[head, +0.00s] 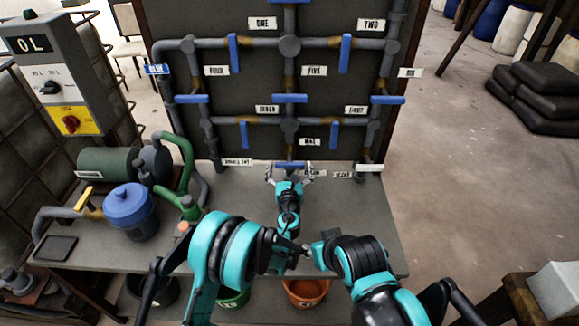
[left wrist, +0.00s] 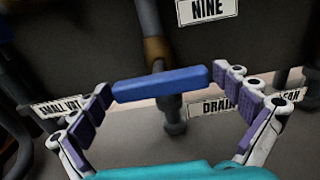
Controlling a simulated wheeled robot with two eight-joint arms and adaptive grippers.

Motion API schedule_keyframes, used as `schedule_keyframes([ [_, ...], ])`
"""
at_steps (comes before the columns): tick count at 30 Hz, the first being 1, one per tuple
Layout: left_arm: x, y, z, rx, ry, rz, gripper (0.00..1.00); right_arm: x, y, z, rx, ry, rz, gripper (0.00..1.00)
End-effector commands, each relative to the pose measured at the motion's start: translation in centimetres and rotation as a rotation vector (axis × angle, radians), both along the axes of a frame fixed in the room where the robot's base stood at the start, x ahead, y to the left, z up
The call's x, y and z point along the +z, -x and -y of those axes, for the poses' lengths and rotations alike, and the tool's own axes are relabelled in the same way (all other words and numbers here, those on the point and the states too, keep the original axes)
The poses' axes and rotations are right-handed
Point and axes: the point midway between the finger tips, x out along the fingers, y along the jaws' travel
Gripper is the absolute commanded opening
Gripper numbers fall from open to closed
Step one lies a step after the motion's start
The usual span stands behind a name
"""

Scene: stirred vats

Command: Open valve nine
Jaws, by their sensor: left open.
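Valve nine is a blue bar handle (head: 289,164) low on the pipe board, under the label NINE (head: 310,142). In the left wrist view the handle (left wrist: 160,84) lies crosswise to its brown-and-grey pipe (left wrist: 156,45), under the NINE label (left wrist: 207,10). My left gripper (head: 289,177) is at the handle. In the left wrist view its fingers (left wrist: 163,108) are spread, one near each end of the handle. I cannot tell whether they touch it. My right arm shows in front, but its gripper is not visible.
A white handle (head: 369,168) is right of valve nine. A blue-lidded vat (head: 128,206) and a green pipe (head: 188,165) stand left on the bench. An orange bucket (head: 306,292) is below.

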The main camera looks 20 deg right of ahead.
Motion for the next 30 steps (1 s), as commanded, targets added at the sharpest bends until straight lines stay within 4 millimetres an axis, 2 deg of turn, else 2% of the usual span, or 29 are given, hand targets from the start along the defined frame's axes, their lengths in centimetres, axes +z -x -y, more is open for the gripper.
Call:
schedule_keyframes([
  [3,0.02,0.02,-0.01,0.0,0.0,0.0,0.97,0.03,0.0,0.0,0.0,0.0,0.0,0.4],
  [8,0.02,0.03,-0.01,0.0,0.0,0.0,0.57,0.03,0.0,0.0,0.0,0.0,0.0,0.4],
  [20,0.03,0.03,0.01,0.0,0.037,-0.011,0.57,0.02,0.0,0.0,0.0,0.0,0.0,0.4],
  [30,0.03,0.02,-0.01,0.001,0.251,-0.072,0.57,0.02,0.0,0.0,0.0,0.0,0.0,0.4],
])
